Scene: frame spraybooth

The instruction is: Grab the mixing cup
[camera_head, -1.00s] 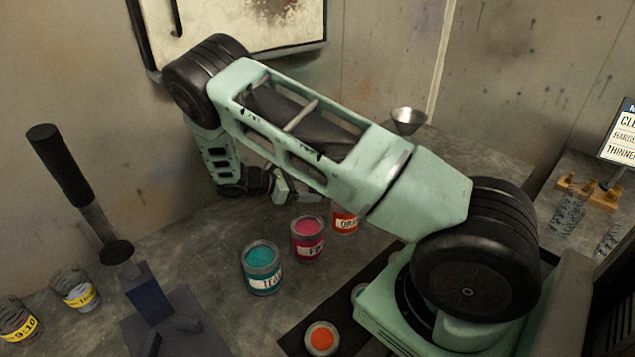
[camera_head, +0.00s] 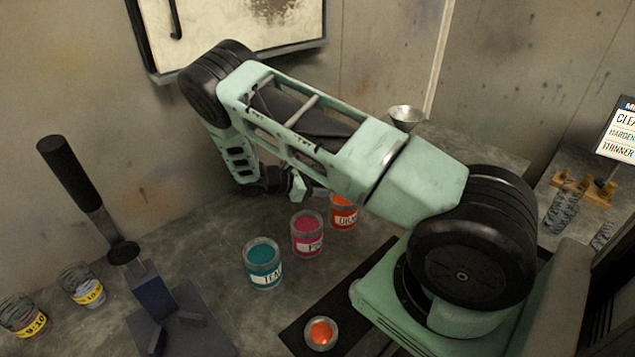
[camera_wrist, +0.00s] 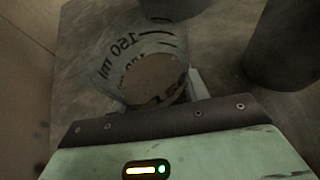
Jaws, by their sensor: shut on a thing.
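In the wrist view a clear mixing cup (camera_wrist: 112,62) with black marks reading 150 ml stands right at the front edge of my gripper (camera_wrist: 150,100). My gripper is shut on the cup; the fingers are mostly hidden under the gripper body. I see into the cup from above, and its bottom looks bare. In the head view my gripper (camera_head: 298,186) is at the far side of the bench, behind the paint cans, partly hidden by my arm. The cup cannot be made out there.
Teal (camera_head: 262,262), pink (camera_head: 307,232) and orange (camera_head: 343,214) paint cans stand close in front of my gripper. A small cup of orange paint (camera_head: 321,333) sits on a dark mat. A press with a tall handle (camera_head: 68,172) stands left. A funnel (camera_head: 406,116) is behind my arm.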

